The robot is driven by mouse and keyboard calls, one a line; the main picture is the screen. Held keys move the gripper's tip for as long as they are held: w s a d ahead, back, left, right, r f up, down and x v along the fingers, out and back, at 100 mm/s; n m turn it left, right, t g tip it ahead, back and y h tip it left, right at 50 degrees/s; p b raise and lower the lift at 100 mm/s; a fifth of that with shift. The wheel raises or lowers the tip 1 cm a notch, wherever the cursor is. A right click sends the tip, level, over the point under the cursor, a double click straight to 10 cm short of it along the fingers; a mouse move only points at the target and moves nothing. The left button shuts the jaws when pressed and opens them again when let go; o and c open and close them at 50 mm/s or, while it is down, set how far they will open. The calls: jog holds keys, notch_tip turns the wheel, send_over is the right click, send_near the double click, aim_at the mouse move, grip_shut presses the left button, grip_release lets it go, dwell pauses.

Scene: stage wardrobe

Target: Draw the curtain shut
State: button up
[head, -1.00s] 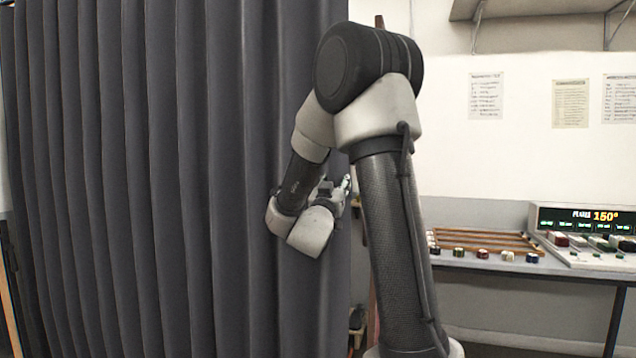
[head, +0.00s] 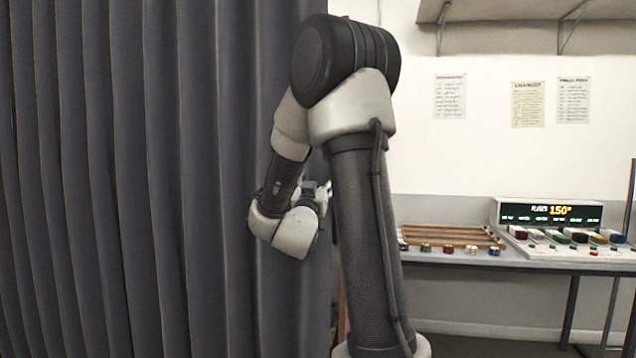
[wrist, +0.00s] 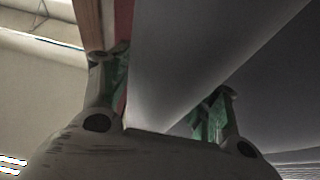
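The dark grey pleated curtain (head: 150,180) fills the left half of the head view, with its free edge behind my arm. My gripper (head: 318,190) is at that edge, mostly hidden behind my wrist in the head view. In the wrist view my gripper (wrist: 165,92) has its two green-padded fingers on either side of the curtain's grey edge (wrist: 185,50). The curtain fills most of the gap between the pads, so the gripper looks shut on it. The exact contact is dim.
Right of the curtain is a table (head: 450,258) with a wooden rack (head: 450,236) and a lit control console (head: 550,215). Papers (head: 450,96) hang on the white wall under a shelf (head: 500,10). A reddish post (wrist: 122,40) is close to the left finger.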

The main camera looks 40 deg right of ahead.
jog(key=v, duration=1.2)
dwell(0.3)
